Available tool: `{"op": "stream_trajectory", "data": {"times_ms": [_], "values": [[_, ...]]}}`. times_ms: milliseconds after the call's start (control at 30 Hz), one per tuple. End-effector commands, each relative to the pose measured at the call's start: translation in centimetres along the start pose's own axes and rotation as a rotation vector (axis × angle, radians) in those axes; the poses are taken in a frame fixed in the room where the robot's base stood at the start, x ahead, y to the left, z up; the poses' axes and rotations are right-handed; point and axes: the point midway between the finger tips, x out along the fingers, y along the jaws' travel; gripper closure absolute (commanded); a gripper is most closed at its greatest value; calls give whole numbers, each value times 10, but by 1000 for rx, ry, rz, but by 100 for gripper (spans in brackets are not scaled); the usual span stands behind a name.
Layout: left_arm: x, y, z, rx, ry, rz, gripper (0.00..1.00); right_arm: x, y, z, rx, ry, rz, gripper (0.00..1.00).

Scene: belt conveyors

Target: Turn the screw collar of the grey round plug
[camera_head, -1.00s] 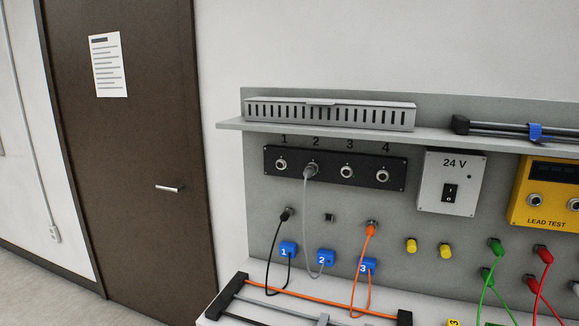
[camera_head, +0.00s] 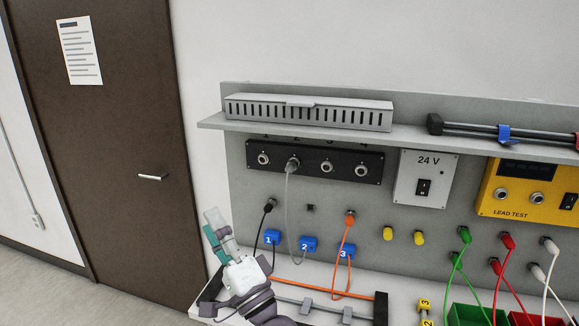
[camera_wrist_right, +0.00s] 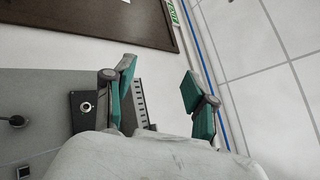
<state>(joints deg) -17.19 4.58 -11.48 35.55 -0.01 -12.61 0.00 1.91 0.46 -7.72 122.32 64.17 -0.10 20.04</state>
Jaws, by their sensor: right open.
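The grey round plug (camera_head: 293,163) sits in socket 2 of the black socket panel (camera_head: 345,167) in the head view, its grey cable hanging down to the blue tag 2 (camera_head: 308,244). Its screw collar is too small to make out clearly. My right gripper (camera_head: 215,230) has come in at the lower left of the head view, left of the panel and below it, apart from the plug. In the right wrist view the gripper (camera_wrist_right: 158,95) is open and empty, with teal pads. One socket of the panel (camera_wrist_right: 88,107) shows beyond its left finger; the plug is not visible there. My left gripper is not in view.
A shelf with a slotted grey duct (camera_head: 308,112) juts out above the panel. A black plug (camera_head: 269,206) and an orange plug (camera_head: 349,218) with hanging cables sit below it. The 24 V box (camera_head: 423,178) and yellow tester (camera_head: 525,195) are to the right.

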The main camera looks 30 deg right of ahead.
Motion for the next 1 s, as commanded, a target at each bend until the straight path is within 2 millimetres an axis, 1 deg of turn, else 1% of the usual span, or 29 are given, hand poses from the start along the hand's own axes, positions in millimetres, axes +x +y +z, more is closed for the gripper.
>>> {"op": "stream_trajectory", "data": {"times_ms": [33,67,100,133,200,267,300,400,500,600,767,867,1000], "values": [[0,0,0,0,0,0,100,16,-14,-25,121,119,-70,44],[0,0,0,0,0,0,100,22,-19,-40,196,191,-104,44],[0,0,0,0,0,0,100,29,-23,-60,298,288,-146,44],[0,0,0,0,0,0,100,33,-24,-75,373,361,-173,44],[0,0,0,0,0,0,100,38,-19,-106,548,528,-223,44],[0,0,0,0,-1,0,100,40,-10,-128,690,665,-249,44],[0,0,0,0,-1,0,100,40,-1,-138,777,751,-258,44],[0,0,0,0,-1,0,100,38,21,-153,953,936,-259,44],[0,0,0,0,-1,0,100,35,39,-157,1069,1067,-243,44],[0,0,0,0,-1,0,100,33,50,-157,1129,1142,-227,44],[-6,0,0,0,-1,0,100,36,56,-165,1146,1170,-221,44],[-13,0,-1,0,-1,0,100,44,60,-177,1141,1169,-221,44],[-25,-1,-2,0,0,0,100,57,70,-202,1138,1168,-222,44]]}}
